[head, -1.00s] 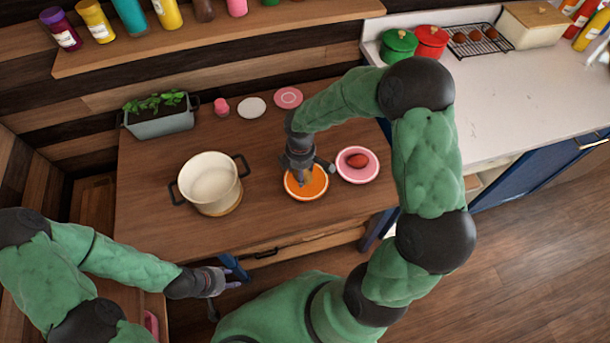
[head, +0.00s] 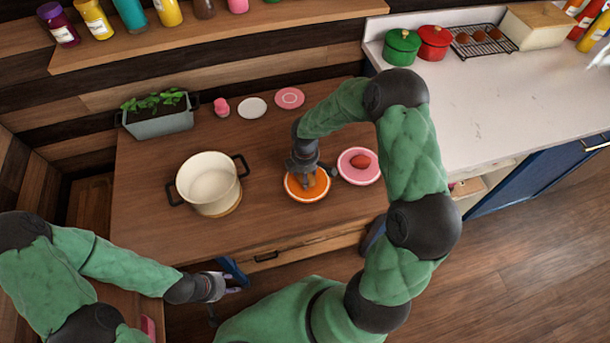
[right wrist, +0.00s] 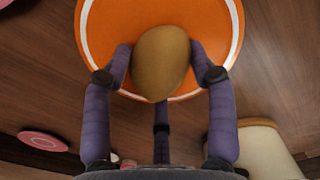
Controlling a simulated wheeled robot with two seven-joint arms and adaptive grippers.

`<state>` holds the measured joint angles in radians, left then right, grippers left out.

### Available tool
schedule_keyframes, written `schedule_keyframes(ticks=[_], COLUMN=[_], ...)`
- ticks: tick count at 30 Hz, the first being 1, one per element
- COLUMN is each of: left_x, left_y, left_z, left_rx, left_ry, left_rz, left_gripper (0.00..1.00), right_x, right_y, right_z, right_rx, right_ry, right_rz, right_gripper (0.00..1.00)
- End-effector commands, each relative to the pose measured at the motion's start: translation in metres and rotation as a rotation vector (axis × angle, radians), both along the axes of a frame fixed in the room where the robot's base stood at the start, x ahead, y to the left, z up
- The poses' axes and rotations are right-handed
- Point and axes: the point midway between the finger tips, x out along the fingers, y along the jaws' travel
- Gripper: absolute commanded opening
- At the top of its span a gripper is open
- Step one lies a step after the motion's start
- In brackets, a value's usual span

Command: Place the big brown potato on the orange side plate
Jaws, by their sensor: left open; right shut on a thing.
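The orange side plate (head: 291,190) with a white ring lies on the wooden table; it fills the top of the right wrist view (right wrist: 222,28). My right gripper (head: 308,182) is down over this plate. In the right wrist view its fingers (right wrist: 160,68) are shut on the big brown potato (right wrist: 160,62), one on each side. The potato is over the plate; I cannot tell whether it touches it. In the head view the potato is mostly hidden by the gripper. My left gripper (head: 228,284) is open and empty, low beside the table's front edge.
A pink plate (head: 358,178) with a reddish potato (head: 360,162) stands just right of the orange plate. A cream pot (head: 208,184) stands to the left. A planter (head: 158,116), a pink shaker (head: 221,107) and small white (head: 252,107) and pink (head: 290,98) plates are behind.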

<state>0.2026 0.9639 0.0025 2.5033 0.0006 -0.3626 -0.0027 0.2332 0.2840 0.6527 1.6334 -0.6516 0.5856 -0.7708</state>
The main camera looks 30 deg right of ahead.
Motion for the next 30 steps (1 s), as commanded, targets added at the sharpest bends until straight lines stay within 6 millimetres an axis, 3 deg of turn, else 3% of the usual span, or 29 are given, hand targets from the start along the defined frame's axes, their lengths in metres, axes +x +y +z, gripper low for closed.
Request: schedule_keyframes(ticks=[5, 6, 8, 21, 30], left_x=[0.000, 0.000, 0.000, 0.000, 0.000], left_y=[0.000, 0.000, 0.000, 0.000, 0.000], left_z=[-0.003, -0.002, -0.002, 0.002, 0.018], left_rx=[0.000, 0.000, 0.000, 0.000, 0.000], left_ry=[0.000, 0.000, 0.000, 0.000, 0.000], left_rz=[0.000, 0.000, 0.000, 0.000, 0.000], left_gripper=[0.44, 0.44, 0.44, 0.44, 0.44], right_x=[0.000, 0.000, 0.000, 0.000, 0.001], right_y=[0.000, 0.000, 0.000, 0.000, 0.000], right_z=[-0.004, -0.003, -0.003, 0.002, 0.056], right_rx=[0.000, 0.000, 0.000, 0.000, -0.001], right_ry=[0.000, 0.000, 0.001, 0.000, -0.004], right_rz=[0.000, 0.000, 0.000, 0.000, 0.000], right_gripper=[0.22, 0.66, 0.81, 0.81, 0.81])
